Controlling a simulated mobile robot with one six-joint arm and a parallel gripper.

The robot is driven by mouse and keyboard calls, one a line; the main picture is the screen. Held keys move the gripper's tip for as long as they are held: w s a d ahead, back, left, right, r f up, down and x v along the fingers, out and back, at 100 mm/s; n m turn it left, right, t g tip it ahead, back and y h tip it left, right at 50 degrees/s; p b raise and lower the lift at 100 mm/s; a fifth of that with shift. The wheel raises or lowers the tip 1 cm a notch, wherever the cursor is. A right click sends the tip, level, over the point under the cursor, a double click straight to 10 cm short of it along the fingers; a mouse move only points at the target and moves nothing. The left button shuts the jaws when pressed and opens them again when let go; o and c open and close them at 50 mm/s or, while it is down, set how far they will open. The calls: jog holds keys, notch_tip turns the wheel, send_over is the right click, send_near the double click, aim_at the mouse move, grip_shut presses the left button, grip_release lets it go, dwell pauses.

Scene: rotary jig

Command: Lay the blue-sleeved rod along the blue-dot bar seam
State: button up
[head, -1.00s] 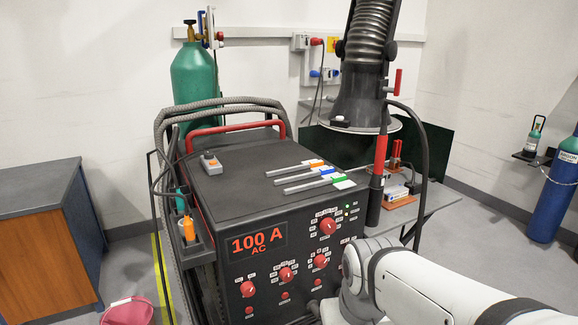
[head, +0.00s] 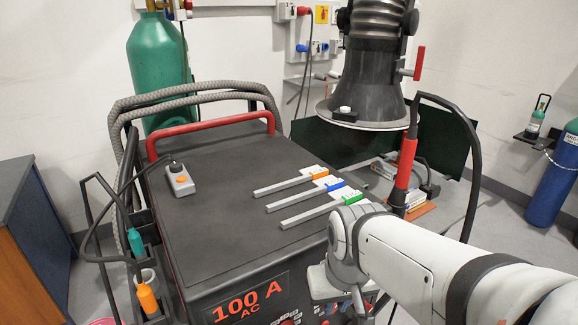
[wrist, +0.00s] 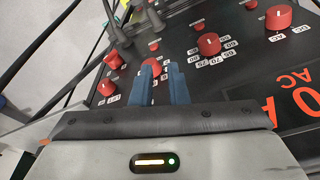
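The blue-sleeved rod (head: 303,195) lies on the dark top of the welding machine, its blue sleeve toward the right. It lies between an orange-sleeved rod (head: 284,186) and a green-sleeved rod (head: 306,214). My gripper (wrist: 162,70) shows two blue fingers in the wrist view, apart with a narrow empty gap. It is in front of the machine's knob panel, below the level of the rods. I cannot make out the blue-dot bar seam; part of an orange base (head: 420,210) shows behind the machine.
The welding machine (head: 215,225) has a red handle (head: 210,134) and a grey control box (head: 180,180) on top. A fume hood (head: 372,95) hangs above the back right. A red-gripped torch (head: 405,163) with a looping cable stands to the right. Red knobs (wrist: 209,44) face the gripper.

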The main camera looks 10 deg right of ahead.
jog(key=shift+d, duration=0.1)
notch_tip(320, 180, up, 19)
jog(key=m+p, duration=1.2)
jog(key=m, duration=0.2)
send_over(313, 197)
jog(key=s, duration=0.2)
jog(key=shift+y, duration=0.4)
jog(key=x, duration=0.7)
jog(key=shift+w+d+f, duration=0.2)
jog(key=shift+w+f, duration=0.1)
jog(key=shift+c, duration=0.5)
grip_shut()
jog(key=shift+r, duration=0.1)
